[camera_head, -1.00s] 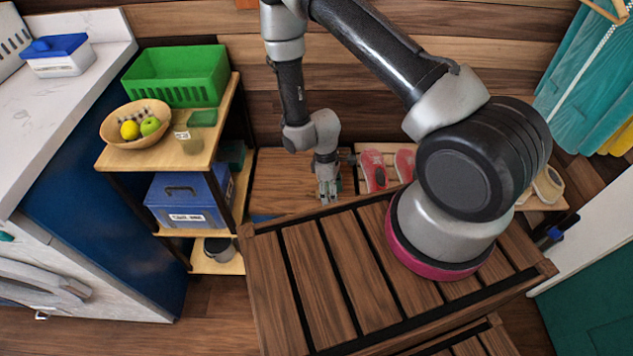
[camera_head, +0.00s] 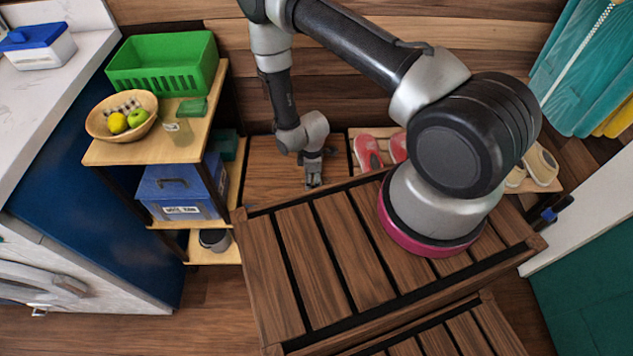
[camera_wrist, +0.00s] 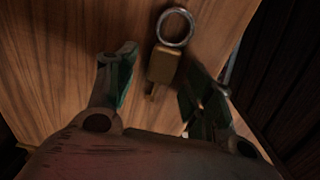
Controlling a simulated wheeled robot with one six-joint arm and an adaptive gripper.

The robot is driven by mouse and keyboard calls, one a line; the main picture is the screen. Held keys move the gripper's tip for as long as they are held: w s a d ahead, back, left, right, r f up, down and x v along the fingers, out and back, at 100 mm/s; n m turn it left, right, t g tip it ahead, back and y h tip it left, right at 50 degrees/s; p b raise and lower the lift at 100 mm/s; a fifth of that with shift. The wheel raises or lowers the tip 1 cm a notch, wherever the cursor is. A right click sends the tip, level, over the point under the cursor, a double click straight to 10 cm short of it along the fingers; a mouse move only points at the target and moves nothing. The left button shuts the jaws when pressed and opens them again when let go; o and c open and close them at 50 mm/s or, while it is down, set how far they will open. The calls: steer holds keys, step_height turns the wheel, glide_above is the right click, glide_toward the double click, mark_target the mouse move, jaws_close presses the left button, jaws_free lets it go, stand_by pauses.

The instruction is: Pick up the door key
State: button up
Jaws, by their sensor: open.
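The door key shows in the wrist view as a brass-coloured piece (camera_wrist: 163,66) with a silver ring at its upper end. It lies on a brown wooden surface (camera_wrist: 75,50). My gripper (camera_wrist: 160,88) is open, with one finger on the left of the key and one on the right. The key's lower end reaches between the fingers, and its ring is beyond the fingertips. I cannot tell whether either finger touches it. In the head view my gripper (camera_head: 313,181) is low over the wooden surface behind the slatted top, and the key cannot be made out there.
A shelf unit on the left carries a green crate (camera_head: 165,65), a fruit bowl (camera_head: 97,124) and a blue box (camera_head: 182,192). Red shoes (camera_head: 368,152) stand on a rack right of my gripper. The slatted wooden top (camera_head: 315,262) is in front.

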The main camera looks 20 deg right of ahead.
steer(key=shift+f, duration=0.1)
steer(key=shift+c, duration=0.4)
steer(key=c, duration=1)
